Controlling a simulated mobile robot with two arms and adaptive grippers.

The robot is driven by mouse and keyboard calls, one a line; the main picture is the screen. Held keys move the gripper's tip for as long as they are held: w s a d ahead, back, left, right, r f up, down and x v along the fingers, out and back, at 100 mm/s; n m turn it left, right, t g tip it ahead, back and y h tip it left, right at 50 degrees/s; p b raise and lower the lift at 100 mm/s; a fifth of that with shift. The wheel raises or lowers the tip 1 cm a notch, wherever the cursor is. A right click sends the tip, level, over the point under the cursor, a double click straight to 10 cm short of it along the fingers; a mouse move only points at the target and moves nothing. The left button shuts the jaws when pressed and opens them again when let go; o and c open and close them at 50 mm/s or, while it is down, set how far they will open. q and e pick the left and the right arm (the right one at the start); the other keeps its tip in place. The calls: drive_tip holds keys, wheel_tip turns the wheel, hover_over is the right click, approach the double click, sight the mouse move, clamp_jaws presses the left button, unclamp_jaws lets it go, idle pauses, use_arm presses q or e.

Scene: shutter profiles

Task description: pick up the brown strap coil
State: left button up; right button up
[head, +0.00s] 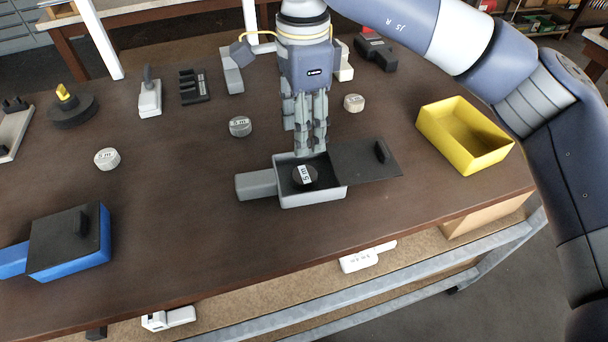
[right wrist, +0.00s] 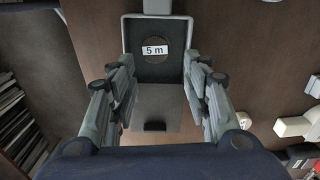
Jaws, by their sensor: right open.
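The brown strap coil (head: 304,174), dark and round with a white "5 m" label, lies inside a small grey box (head: 314,200) with a handle on its left. The box's dark lid (head: 362,166) is slid off to the right, so the coil shows from above. In the right wrist view the coil (right wrist: 154,57) sits at the far end of the open box. My right gripper (head: 306,140) points down just behind the box, empty. In the right wrist view its open fingers (right wrist: 159,75) stand either side of the box, short of the coil. My left gripper is out of view.
Pale coils lie behind the box, a grey one (head: 240,126) and a beige one (head: 354,103); a whitish one (head: 107,158) is at left. A yellow bin (head: 465,150) stands right, a blue lidded box (head: 75,262) front left. The table before the grey box is clear.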

sight(304, 173)
drive_tip(key=f, duration=0.1)
drive_tip(key=f+p, duration=0.1)
drive_tip(key=f, duration=0.1)
drive_tip(key=shift+s+f, duration=0.4)
drive_tip(key=shift+f, duration=0.25)
wheel_tip(304, 173, down, 4)
drive_tip(key=p, duration=0.3)
drive_tip(key=shift+f, duration=0.15)
drive_tip(key=shift+d+f+p, duration=0.1)
drive_tip(key=shift+f+p, duration=0.2)
drive_tip(key=shift+f, duration=0.4)
drive_tip(key=c, duration=0.7)
